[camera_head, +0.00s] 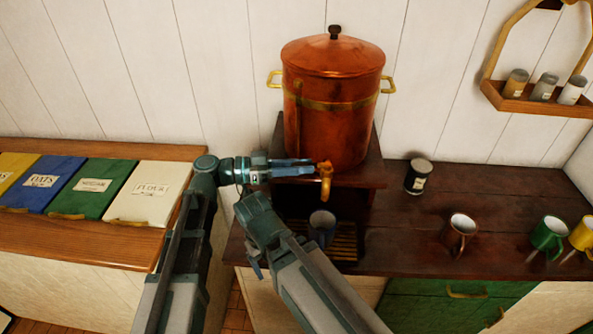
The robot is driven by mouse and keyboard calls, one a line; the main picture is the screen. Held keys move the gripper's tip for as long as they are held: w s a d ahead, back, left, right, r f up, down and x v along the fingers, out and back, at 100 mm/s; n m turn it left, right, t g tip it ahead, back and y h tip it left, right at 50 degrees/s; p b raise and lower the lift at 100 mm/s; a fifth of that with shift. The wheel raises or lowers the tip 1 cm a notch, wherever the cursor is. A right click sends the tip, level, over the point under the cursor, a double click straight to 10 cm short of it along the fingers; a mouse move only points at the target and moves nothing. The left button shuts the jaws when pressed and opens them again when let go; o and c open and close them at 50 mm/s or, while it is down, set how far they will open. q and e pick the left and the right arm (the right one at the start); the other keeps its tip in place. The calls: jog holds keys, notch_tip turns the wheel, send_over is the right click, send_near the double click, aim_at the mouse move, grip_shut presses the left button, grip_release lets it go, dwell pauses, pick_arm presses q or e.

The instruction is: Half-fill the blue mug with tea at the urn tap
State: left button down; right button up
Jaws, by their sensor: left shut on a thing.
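The copper urn (333,120) stands on a raised wooden stand against the wall. Its brass tap (326,184) points down at the front. My left gripper (308,167) reaches in from the left, shut at the top of the tap, on its handle as far as I can tell. The blue mug (322,226) stands upright below the tap, its lower left side behind my right arm. I cannot make out its level or any stream of tea. My right arm crosses in front of the stand; its gripper is mostly hidden behind the arm, jaws unclear.
A slatted drip tray (345,243) lies under the tap. On the dark counter (400,235) stand a dark labelled jar (418,177), a brown mug (459,232), a green mug (548,235) and a yellow mug (582,234). Labelled bins (150,192) are at left.

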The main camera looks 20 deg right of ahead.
pick_arm(q)
jog(key=shift+s+n+t, duration=0.4)
jog(key=shift+n+t, duration=0.2)
jog(key=shift+t, duration=0.35)
jog(key=shift+s+n+t, duration=0.35)
jog(key=shift+n+t, duration=0.25)
jog(key=shift+t, duration=0.35)
jog(key=c, duration=0.7)
grip_release()
jog(key=a, duration=1.4)
jog(key=shift+s, duration=0.35)
